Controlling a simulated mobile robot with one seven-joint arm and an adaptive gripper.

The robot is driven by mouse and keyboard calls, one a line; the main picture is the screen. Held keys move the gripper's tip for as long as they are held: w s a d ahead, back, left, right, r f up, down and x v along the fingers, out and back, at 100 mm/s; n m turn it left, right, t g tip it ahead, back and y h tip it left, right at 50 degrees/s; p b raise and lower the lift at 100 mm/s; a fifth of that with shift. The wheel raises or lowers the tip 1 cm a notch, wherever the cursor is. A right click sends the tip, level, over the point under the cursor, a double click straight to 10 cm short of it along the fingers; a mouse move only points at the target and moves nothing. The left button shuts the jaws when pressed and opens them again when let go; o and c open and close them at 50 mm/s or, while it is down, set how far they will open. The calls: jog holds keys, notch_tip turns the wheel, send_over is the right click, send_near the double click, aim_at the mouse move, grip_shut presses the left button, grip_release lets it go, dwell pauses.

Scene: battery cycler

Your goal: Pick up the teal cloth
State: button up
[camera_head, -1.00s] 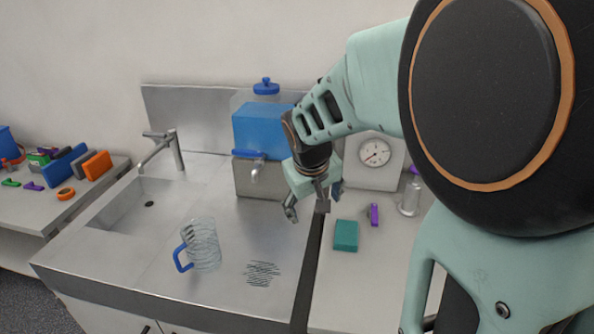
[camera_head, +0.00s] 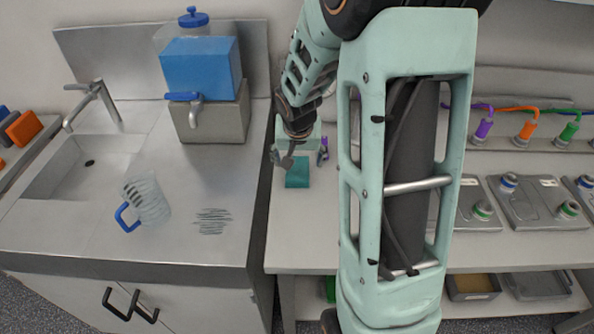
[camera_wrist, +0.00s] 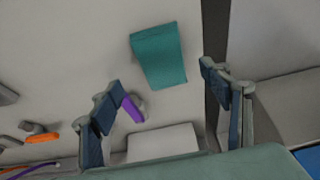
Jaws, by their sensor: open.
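The teal cloth (camera_head: 298,172) lies flat on the light bench top, close to the bench's left edge. It also shows in the wrist view (camera_wrist: 159,55), at the upper middle, as a folded rectangle. My gripper (camera_head: 287,158) is just above and behind the cloth in the head view. In the wrist view my gripper (camera_wrist: 162,85) has its two fingers spread wide, with the cloth beyond and between the fingertips. It is empty and apart from the cloth.
A purple object (camera_wrist: 133,109) lies beside the left finger in the wrist view. A steel sink counter (camera_head: 190,235) with a ribbed clear jug (camera_head: 148,198) and a blue water tank (camera_head: 200,68) stands left. Battery stations (camera_head: 530,203) are on the right.

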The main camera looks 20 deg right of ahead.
aim_at(297, 168)
jog(key=shift+w+x, duration=0.15)
jog(key=shift+x, duration=1.4)
jog(key=shift+w+x, duration=0.15)
jog(key=shift+x, duration=1.4)
jog(key=shift+a+r, duration=0.1)
jog(key=shift+a, duration=0.05)
jog(key=c, duration=1.2)
